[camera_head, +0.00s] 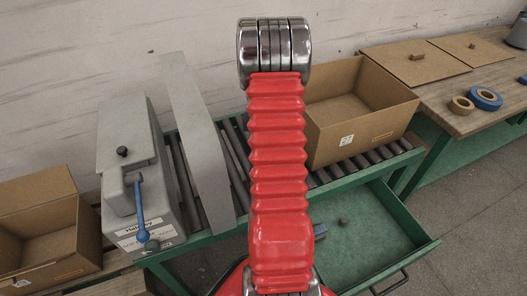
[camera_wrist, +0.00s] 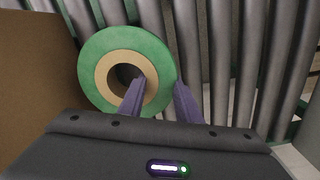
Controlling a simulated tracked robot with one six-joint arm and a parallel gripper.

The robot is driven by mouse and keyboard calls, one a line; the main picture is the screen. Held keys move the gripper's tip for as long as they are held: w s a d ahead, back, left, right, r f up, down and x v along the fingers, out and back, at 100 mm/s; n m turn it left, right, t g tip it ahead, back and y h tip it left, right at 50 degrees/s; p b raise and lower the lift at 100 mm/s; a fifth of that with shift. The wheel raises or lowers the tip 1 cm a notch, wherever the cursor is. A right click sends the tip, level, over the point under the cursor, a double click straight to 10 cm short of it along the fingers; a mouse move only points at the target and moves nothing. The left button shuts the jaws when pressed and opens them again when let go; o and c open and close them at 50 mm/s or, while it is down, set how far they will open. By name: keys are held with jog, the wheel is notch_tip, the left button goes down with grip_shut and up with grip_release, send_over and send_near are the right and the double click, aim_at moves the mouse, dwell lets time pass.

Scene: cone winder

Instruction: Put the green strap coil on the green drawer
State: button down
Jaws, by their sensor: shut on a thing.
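The green strap coil (camera_wrist: 92,69) has a tan core with a dark hole and shows in the wrist view, in front of grey rollers. My gripper (camera_wrist: 160,84) is shut on the coil's right side: one purple finger reaches into the hole, the other is outside the rim. I cannot tell whether the coil touches the rollers. In the head view my red arm hides coil and gripper.
A cardboard box (camera_head: 355,120) stands on the rollers right of my arm; a brown wall shows left in the wrist view. A grey machine (camera_head: 130,160) with a blue lever stands left. Another box (camera_head: 45,235) is at far left. A side bench (camera_head: 470,115) holds tape rolls.

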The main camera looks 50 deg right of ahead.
jog(key=shift+f, duration=1.8)
jog(key=c, duration=1.3)
grip_release()
jog(key=shift+f, duration=0.1)
notch_tip(320, 180, up, 12)
jog(key=shift+r, duration=0.1)
